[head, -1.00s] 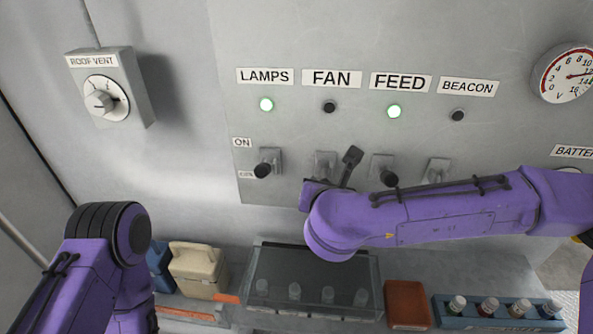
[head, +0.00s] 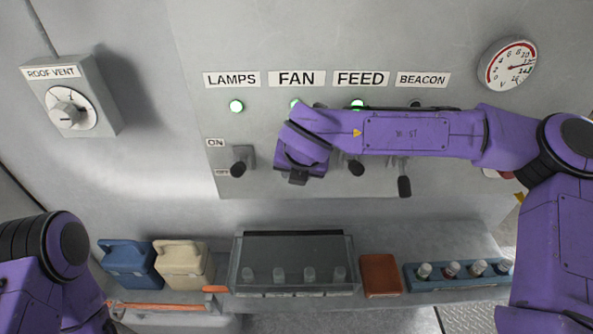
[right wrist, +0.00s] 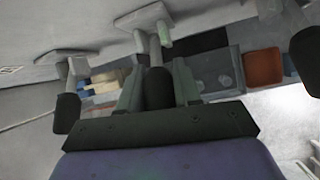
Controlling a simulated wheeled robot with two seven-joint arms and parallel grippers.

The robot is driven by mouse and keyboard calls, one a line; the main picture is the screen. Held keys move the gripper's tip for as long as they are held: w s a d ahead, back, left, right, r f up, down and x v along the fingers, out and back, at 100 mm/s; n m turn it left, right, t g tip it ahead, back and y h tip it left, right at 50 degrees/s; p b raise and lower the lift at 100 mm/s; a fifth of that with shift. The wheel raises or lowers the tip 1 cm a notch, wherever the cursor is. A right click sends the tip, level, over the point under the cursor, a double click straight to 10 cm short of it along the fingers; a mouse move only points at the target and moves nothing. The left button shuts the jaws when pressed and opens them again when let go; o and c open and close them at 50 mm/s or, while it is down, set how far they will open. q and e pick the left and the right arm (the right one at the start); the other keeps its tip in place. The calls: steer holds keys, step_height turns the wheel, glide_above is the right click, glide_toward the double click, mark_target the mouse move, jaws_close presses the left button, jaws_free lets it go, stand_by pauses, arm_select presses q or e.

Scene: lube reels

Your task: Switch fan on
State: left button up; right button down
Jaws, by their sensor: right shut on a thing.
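The FAN label (head: 297,79) is on the grey wall panel, and the green lamp (head: 295,103) under it is lit, partly covered by my arm. My right gripper (head: 297,179) is in front of the FAN switch position and hides that switch in the head view. In the right wrist view, a dark-tipped lever, the fan switch (right wrist: 158,90), stands between the two fingers of my right gripper (right wrist: 158,85), which is shut on it. My left gripper is out of view; only part of the left arm shows.
The lamps lever (head: 239,167) is left of my right gripper, the feed lever (head: 356,168) and beacon lever (head: 404,186) right. Below are a clear-covered box (head: 293,291), blue jug (head: 128,262), cream jug (head: 183,264), red-brown block (head: 381,275) and bottle rack (head: 460,285).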

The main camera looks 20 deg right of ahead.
steer(key=shift+f, duration=0.15)
steer(key=c, duration=0.8)
jaws_free()
steer(key=shift+c, duration=0.2)
steer(key=shift+s+r, duration=0.1)
steer(key=shift+r, duration=0.25)
steer(key=b+v, duration=0.3)
steer(key=v, duration=0.6)
steer(key=shift+s+r+b, duration=0.15)
steer(key=shift+r+b, duration=0.2)
